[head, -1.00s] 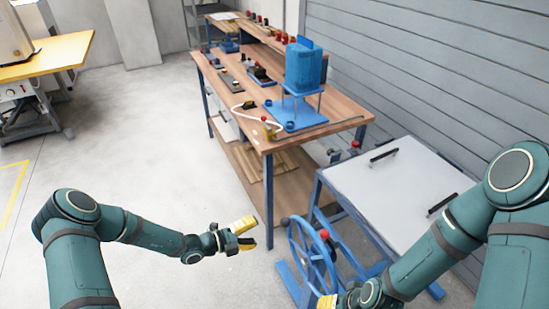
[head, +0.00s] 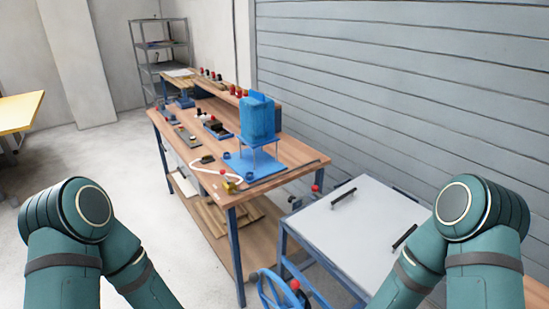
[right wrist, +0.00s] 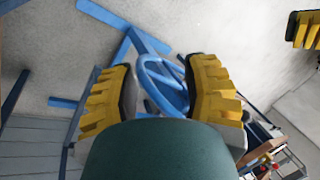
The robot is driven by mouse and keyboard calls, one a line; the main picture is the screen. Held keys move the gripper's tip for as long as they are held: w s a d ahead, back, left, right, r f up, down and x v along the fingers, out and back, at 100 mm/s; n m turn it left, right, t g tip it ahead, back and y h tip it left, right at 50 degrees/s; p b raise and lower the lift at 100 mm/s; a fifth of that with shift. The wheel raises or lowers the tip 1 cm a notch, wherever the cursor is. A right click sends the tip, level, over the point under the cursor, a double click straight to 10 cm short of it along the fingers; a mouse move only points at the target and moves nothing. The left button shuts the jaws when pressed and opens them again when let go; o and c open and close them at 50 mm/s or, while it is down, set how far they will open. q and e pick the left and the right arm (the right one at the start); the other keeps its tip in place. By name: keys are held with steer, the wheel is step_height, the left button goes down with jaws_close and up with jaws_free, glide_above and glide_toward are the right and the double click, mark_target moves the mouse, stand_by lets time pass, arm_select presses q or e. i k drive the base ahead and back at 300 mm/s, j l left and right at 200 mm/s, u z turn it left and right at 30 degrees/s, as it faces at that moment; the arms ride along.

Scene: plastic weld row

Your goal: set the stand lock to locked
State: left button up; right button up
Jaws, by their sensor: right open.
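The blue handwheel (head: 272,289) with a red knob (head: 295,284) shows at the bottom of the head view, beside the white-topped table; its lower part is cut off. I cannot tell which part is the stand lock. In the right wrist view, the blue wheel (right wrist: 163,86) appears between and beyond the yellow fingers of my right gripper (right wrist: 160,72), which is open and empty. Yellow finger pads of my left gripper (right wrist: 303,30) show at the upper right there; their opening is unclear. Neither gripper shows in the head view.
The white-topped table (head: 345,230) with black handles stands at the right, near the grey slatted wall (head: 400,110). The wooden workbench (head: 290,150) carries a blue machine (head: 258,118) and small tools. Floor (head: 120,170) left of the bench is clear.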

mark_target(295, 284)
steer(key=k+j+z, duration=0.1)
steer(key=z, duration=0.3)
steer(key=k+z, duration=0.4)
steer(key=i+j, duration=0.05)
steer(key=i, duration=0.05)
